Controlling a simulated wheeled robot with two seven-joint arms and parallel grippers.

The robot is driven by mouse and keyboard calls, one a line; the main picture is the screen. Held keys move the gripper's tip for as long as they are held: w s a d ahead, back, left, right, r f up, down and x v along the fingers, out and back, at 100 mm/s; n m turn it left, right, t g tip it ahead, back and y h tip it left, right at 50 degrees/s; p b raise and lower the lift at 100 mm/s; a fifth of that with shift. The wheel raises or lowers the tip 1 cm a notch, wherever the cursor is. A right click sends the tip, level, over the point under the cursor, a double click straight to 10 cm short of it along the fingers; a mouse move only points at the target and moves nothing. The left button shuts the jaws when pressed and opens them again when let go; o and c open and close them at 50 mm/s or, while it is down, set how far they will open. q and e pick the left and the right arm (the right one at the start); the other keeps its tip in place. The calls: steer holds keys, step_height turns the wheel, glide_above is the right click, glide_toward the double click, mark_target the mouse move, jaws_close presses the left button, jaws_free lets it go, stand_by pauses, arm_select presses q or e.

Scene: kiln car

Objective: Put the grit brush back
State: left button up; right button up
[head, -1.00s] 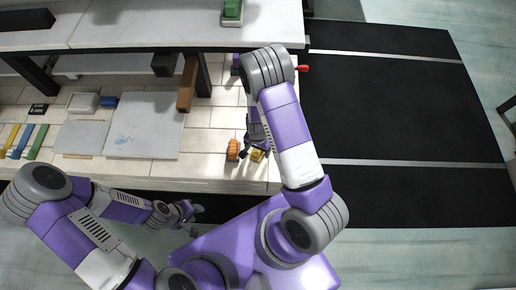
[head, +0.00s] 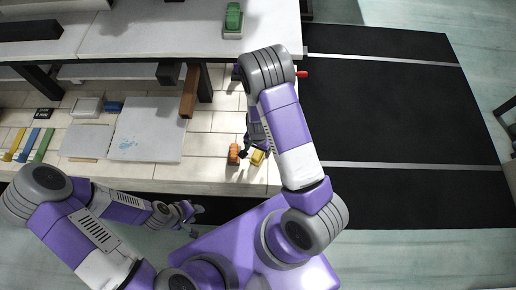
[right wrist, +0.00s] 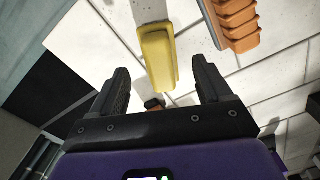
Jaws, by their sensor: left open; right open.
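A yellow block-like thing (head: 258,157) lies on the tiled bench near its front edge; it may be the grit brush, but I cannot tell. In the right wrist view the yellow thing (right wrist: 158,55) lies just ahead of and between my spread fingers. My right gripper (head: 250,151) is open and empty over it, with a gap on both sides; the fingers also show in the wrist view (right wrist: 162,80). An orange ribbed thing (head: 234,153) lies just left of it, and also shows in the wrist view (right wrist: 234,22). My left gripper (head: 194,214) is open and empty in front of the bench.
A pale board (head: 148,125), a grey sheet (head: 85,141) and coloured strips (head: 31,144) lie on the bench at left. A brown bar (head: 189,92) stands near the shelf leg. A green thing (head: 233,18) sits on the upper shelf (head: 165,32). A black mat (head: 400,120) lies at right.

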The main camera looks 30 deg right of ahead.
steer(key=shift+r+p, duration=1.15)
steer(key=shift+r, duration=0.3)
step_height(320, 180, up, 8)
steer(key=p, duration=0.2)
steer(key=shift+f, duration=0.25)
steer(key=s+a+f+n+y, duration=0.2)
steer(key=s+a+f+n, duration=0.1)
steer(key=s+a+n, duration=0.1)
steer(key=s+a+f+n+y, duration=0.2)
steer(key=s+a+f+n, duration=0.1)
steer(key=s+a, duration=0.3)
steer(key=a+n, duration=0.1)
steer(key=a, duration=0.1)
steer(key=shift+s+a+f+t, duration=0.2)
steer(key=shift+s+a+t, duration=0.1)
steer(key=shift+a, duration=0.05)
